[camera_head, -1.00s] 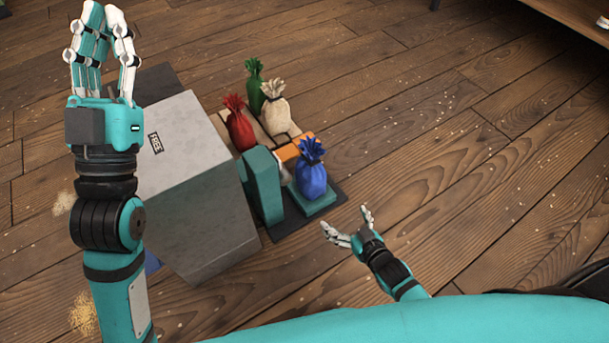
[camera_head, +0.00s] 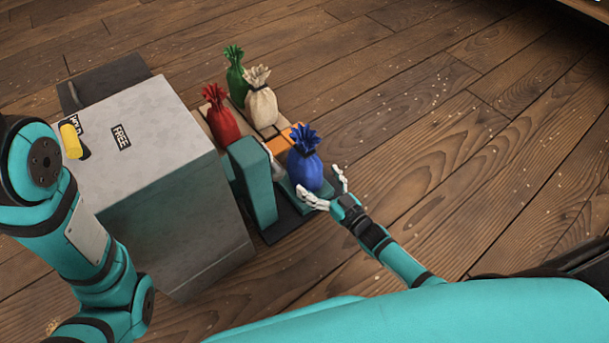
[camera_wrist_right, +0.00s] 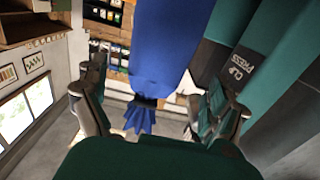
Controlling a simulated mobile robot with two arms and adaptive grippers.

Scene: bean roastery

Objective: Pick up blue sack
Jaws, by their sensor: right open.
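The blue sack (camera_head: 305,168), tied at the neck with a ruffled top, stands upright on a teal pad (camera_head: 323,198) beside the teal post. My right gripper (camera_head: 326,188) is open at the sack's near right side, with its fingers around the lower part. In the right wrist view the blue sack (camera_wrist_right: 165,50) appears upside down between the spread fingers. I cannot tell whether the fingers touch it. My left arm shows at the left edge of the head view, but its gripper is out of view.
A grey box (camera_head: 165,145) labelled FREE stands left of a teal post (camera_head: 252,182). Red (camera_head: 220,122), green (camera_head: 236,75) and cream (camera_head: 260,100) sacks stand behind the blue sack. An orange block (camera_head: 284,138) lies close behind it. The wooden floor (camera_head: 450,150) to the right is clear.

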